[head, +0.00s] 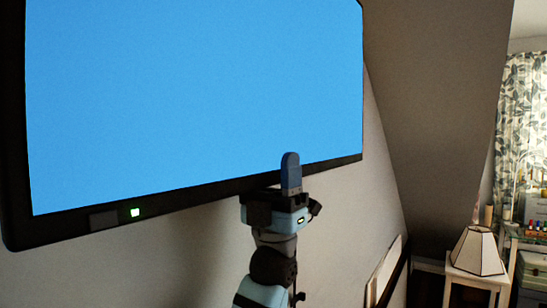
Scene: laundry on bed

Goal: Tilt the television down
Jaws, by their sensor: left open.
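The television (195,95) fills the upper left of the head view, with a bright blue screen and a black frame. A small green light shows on its lower bezel, toward the left. My left gripper (289,174) is at the lower edge of the television, right of the middle. One blue finger points up in front of the screen's bottom edge; the other finger is hidden. The gripper is open. I cannot tell whether it touches the frame. My right gripper is not in view.
A sloped wall (435,100) rises right of the television. A lamp (477,251) stands on a small white table (477,280) at the lower right. A leaf-patterned curtain (522,120) hangs at the far right. The wall below the television is bare.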

